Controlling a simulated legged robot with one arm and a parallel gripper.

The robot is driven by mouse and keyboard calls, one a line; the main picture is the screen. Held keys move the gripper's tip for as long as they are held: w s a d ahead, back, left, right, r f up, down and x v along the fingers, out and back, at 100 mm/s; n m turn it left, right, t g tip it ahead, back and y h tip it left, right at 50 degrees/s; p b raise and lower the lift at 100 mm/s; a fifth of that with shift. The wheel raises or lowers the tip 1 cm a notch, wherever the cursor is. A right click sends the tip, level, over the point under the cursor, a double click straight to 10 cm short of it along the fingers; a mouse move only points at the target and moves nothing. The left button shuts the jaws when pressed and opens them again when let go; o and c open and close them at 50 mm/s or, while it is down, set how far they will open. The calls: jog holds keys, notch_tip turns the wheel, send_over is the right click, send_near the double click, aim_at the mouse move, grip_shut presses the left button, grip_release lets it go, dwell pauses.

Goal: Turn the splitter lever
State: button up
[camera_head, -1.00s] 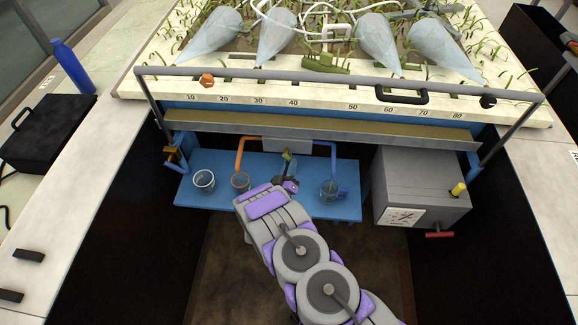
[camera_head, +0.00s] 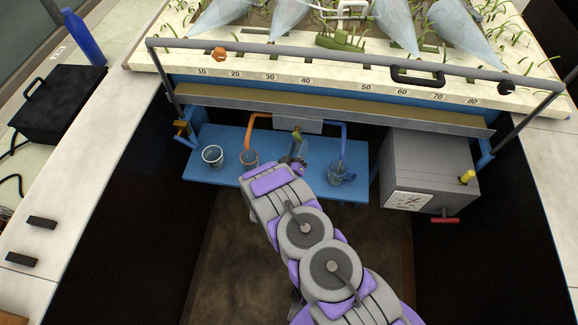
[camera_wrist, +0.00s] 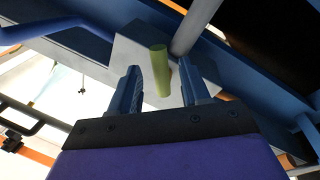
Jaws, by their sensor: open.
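The splitter lever is a yellow-green handle (camera_wrist: 160,70) in front of a pale splitter box (camera_wrist: 132,52) in the wrist view. My gripper (camera_wrist: 160,88) is open, with one blue finger on each side of the lever. The lever appears between the fingers, apart from both; its depth relative to the fingertips is hard to judge. In the head view the lever (camera_head: 297,134) shows just beyond my gripper (camera_head: 298,160), below the grey splitter box (camera_head: 298,125). An orange pipe (camera_head: 250,128) leaves the box on the left and a blue pipe (camera_head: 343,137) on the right.
A grey box (camera_head: 432,165) with a yellow knob and red handle stands at the right. A grey rail (camera_head: 350,62) crosses above. The floor (camera_head: 235,255) below is open.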

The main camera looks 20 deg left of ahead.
jog(key=s+f+p, duration=0.2)
jog(key=s, duration=1.4)
jog(key=shift+d, duration=0.45)
jog(key=w+a+r+m+g, duration=0.3)
jog(key=w+r+m+g, duration=0.35)
jog(key=w, duration=0.45)
jog(key=s+d+r+g+y, duration=0.1)
jog(key=d+r+g, duration=0.25)
jog(key=r, duration=0.45)
jog(key=d+r+g, duration=0.3)
jog(key=d+r, duration=0.1)
jog(key=r, duration=0.4)
jog(key=s+d+r+g, duration=0.4)
jog(key=s+d+r, duration=0.7)
jog(key=s+d, duration=0.3)
jog(key=s+d+r+g+h, duration=0.1)
jog(key=s+d+r+g, duration=0.1)
jog(key=s+d, duration=0.5)
jog(key=s+d+r+m+g+h, duration=0.1)
jog(key=s+d+r, duration=0.3)
jog(key=s+d, duration=0.4)
jog(key=s+g, duration=0.1)
jog(key=s, duration=0.4)
jog(key=shift+s+d, duration=0.2)
jog(key=shift+s, duration=0.05)
